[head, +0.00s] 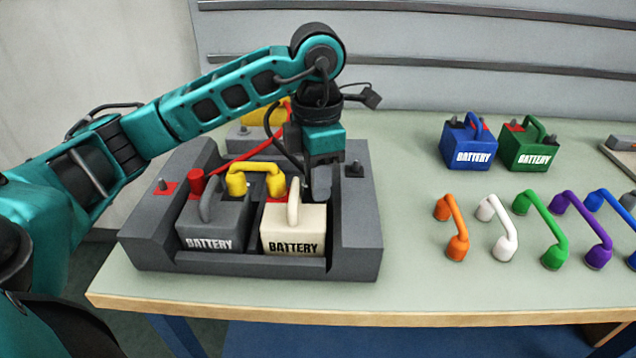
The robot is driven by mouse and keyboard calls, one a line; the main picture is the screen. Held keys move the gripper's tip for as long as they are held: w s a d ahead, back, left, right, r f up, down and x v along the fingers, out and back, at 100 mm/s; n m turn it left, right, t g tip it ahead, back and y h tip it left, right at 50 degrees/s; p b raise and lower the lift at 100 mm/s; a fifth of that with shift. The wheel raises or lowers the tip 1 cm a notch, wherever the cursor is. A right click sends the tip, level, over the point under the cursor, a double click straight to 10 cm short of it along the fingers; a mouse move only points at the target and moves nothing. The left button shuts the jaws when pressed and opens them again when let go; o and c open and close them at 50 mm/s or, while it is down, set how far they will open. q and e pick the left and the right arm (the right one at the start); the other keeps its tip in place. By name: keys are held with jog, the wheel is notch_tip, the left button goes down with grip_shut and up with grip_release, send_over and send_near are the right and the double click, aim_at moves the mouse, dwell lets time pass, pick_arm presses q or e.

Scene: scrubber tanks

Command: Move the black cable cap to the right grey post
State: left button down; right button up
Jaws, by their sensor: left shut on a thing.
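My left gripper (321,182) points down over the grey battery tray (358,235), just behind the cream battery (292,232). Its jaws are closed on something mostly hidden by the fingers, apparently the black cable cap. A thin black cable (279,146) curves down on the gripper's left side. My right gripper is not in view.
A yellow link (256,170) bridges the grey battery (212,226) and the cream one. A red cap (196,184) with a red cable is at left, near another post (162,185). Blue (468,142) and green (530,146) batteries and several coloured links lie on the right.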

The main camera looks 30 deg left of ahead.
pick_arm(q)
jog(key=shift+r, duration=0.1)
jog(key=shift+r+p, duration=2.25)
jog(key=shift+r, duration=0.65)
jog(key=shift+n, duration=1)
